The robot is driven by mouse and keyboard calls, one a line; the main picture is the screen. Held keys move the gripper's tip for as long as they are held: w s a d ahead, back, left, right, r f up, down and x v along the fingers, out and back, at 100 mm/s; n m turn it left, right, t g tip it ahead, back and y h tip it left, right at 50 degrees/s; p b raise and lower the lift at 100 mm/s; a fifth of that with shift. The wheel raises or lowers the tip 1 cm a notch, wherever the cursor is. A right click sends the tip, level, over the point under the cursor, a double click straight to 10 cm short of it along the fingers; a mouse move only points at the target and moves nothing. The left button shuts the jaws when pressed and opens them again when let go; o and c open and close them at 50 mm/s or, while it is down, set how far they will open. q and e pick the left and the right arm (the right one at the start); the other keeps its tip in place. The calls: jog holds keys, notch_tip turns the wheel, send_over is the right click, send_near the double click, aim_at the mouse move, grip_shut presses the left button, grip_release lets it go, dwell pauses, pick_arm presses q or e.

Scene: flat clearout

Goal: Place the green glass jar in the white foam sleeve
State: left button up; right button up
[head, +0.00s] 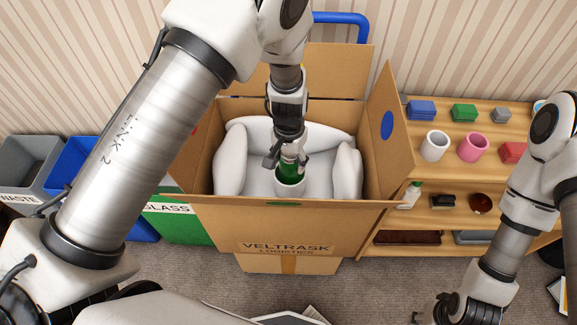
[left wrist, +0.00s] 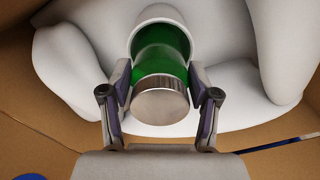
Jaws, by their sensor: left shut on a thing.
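The green glass jar (head: 288,167) has a silver lid and stands upright, its lower part inside the white foam sleeve (head: 289,187). The sleeve stands in the open cardboard box (head: 288,220). My left gripper (head: 287,155) reaches down into the box and is shut on the jar near its top. In the left wrist view the lid (left wrist: 160,105) sits between the fingers, the green glass (left wrist: 160,55) shows beyond it, and the sleeve's rim (left wrist: 162,12) surrounds the far part of the jar. The jar's bottom is hidden. My right gripper (head: 445,310) is low at the right, partly cut off; its fingers are unclear.
White padding (head: 232,160) lines the box, and its flaps stand up around my left arm. A wooden shelf (head: 440,180) at the right holds cups, small boxes and a bottle. Grey, blue and green bins (head: 185,225) stand at the left. Carpet lies in front.

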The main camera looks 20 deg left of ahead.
pick_arm(q)
notch_tip(320, 180, down, 4)
jog(key=shift+s+a+r+p, duration=0.1)
jog(key=shift+a+p, duration=0.05)
jog(key=shift+p, duration=0.15)
jog(key=o, duration=1.4)
jog(key=shift+f, duration=0.2)
jog(key=shift+r, duration=0.15)
notch_tip(320, 180, up, 11)
jog(key=shift+s+r+b, duration=0.1)
jog(key=shift+r+b, duration=0.1)
jog(key=shift+b, duration=1)
jog(key=shift+r, duration=0.35)
